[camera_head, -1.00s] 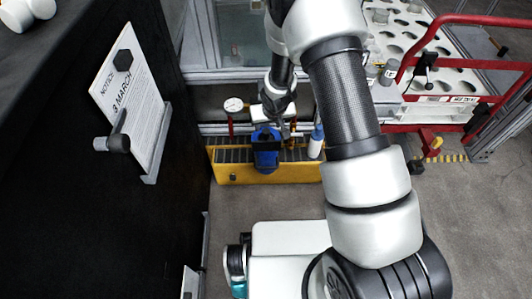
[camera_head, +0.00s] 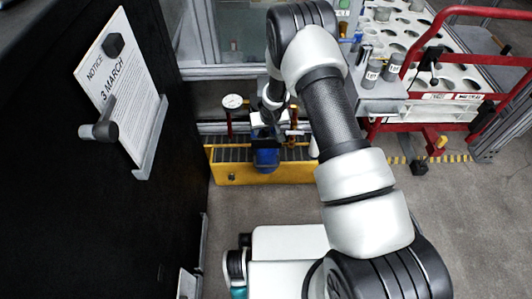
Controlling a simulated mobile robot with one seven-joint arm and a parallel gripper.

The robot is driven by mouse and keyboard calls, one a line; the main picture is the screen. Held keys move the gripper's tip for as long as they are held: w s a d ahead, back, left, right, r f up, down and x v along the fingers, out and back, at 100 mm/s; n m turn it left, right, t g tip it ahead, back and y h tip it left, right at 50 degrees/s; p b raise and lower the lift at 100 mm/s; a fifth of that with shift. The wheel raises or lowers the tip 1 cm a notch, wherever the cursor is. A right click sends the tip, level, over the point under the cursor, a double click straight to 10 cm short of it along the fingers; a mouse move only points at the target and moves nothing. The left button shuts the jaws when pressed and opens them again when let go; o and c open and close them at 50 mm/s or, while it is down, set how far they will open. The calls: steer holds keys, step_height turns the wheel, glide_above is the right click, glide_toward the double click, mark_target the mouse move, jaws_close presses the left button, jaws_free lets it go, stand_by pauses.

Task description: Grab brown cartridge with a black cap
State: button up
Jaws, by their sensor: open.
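I cannot clearly make out a brown cartridge with a black cap. A small brown-orange upright piece (camera_head: 293,117) stands at the back of the yellow tray, too small to identify. Two grey cylinders with pale labels, one here (camera_head: 372,73) and one beside it (camera_head: 393,66), stand on a grey ledge by the white rack. My gripper (camera_head: 265,128) points down over the yellow tray, near the blue pump-like unit. It is open, small and dark in the view, and my wrist partly hides it. Nothing shows held in it.
The yellow tray (camera_head: 225,178) with a dark grate holds the blue unit (camera_head: 266,158). A pressure gauge (camera_head: 232,101) stands behind it. A red-railed trolley (camera_head: 450,93) carries the white holed rack (camera_head: 465,80) at right. A black panel with a notice (camera_head: 125,85) fills the left.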

steer(key=shift+f, duration=0.1)
jaws_close()
steer(key=shift+w, duration=0.1)
stand_by(0.3)
